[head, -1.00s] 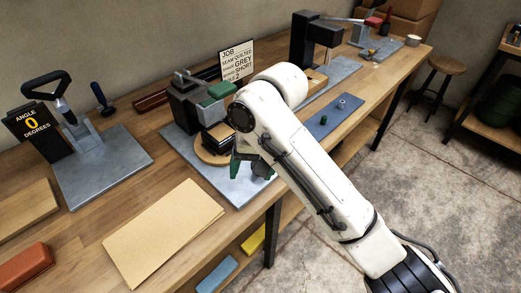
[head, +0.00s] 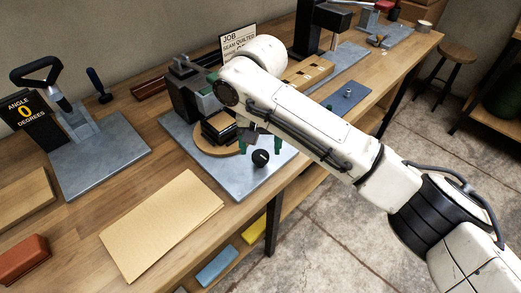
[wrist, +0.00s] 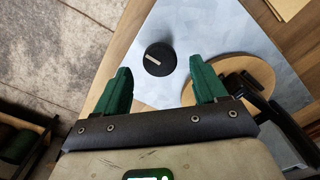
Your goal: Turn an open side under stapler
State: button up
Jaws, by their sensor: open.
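The stapler (head: 183,90) is a dark upright press with a green part, at the back of a grey metal plate (head: 205,180) on the bench. Under it a round wooden turntable (head: 206,151) carries a dark, layered square piece (head: 217,127), partly hidden by my arm. The turntable also shows in the wrist view (wrist: 247,68). A black round knob (head: 260,158) with a pale bar on top (wrist: 155,62) stands near the plate's front edge. My gripper (head: 259,146) is open and empty, its green fingers apart. In the wrist view the knob lies between and beyond the fingertips (wrist: 161,78), apart from them.
A job card (head: 238,45) stands behind, partly covered by my arm. A tan sheet (head: 160,225) lies at the front left, with an angle press (head: 80,135) beyond it. A blue mat (head: 345,95) with small parts lies to the right. The bench edge is close below the plate.

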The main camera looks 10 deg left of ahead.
aim_at(260, 157)
jog(key=shift+f, duration=1.4)
jog(key=c, duration=1)
jog(key=shift+r, duration=0.1)
jog(key=shift+c, duration=0.2)
